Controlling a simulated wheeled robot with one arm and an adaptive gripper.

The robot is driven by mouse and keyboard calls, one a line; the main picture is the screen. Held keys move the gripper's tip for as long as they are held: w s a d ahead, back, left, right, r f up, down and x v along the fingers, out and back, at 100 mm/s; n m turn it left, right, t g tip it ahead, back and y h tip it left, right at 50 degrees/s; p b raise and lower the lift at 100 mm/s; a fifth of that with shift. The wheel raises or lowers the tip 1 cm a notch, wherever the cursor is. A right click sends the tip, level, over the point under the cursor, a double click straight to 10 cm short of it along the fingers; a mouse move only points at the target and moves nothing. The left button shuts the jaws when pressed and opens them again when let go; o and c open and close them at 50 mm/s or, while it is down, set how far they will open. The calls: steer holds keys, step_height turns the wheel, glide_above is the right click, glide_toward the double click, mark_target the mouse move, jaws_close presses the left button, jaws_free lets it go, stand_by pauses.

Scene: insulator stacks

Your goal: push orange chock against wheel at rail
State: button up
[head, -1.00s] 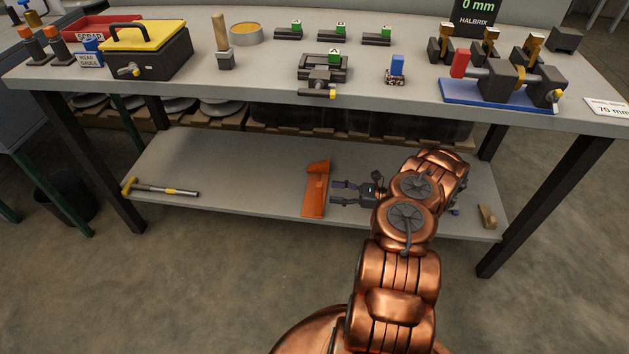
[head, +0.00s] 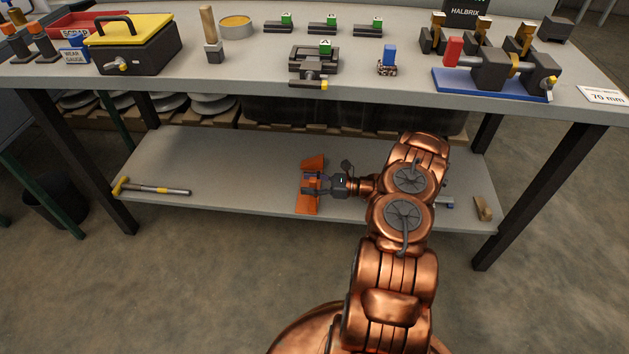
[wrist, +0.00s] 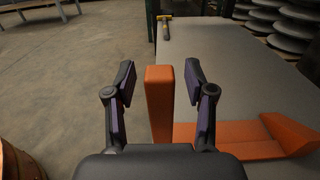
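The orange chock (head: 308,206) lies on the lower shelf under the bench, partly covered by my gripper in the head view. In the wrist view its narrow orange block (wrist: 159,110) stands between my fingers, and its long flat part (wrist: 240,142) runs right to a raised end. My gripper (head: 311,184) is open, with a finger on each side of the block; it also shows in the wrist view (wrist: 160,80). A small gap shows on both sides of the block. I cannot make out a wheel at a rail for certain.
A yellow-headed hammer (head: 150,188) lies at the shelf's left end. A small wooden block (head: 482,208) lies at its right end. The shelf (head: 235,170) is clear between hammer and chock.

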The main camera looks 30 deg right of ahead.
jaws_close()
stand_by(0.6)
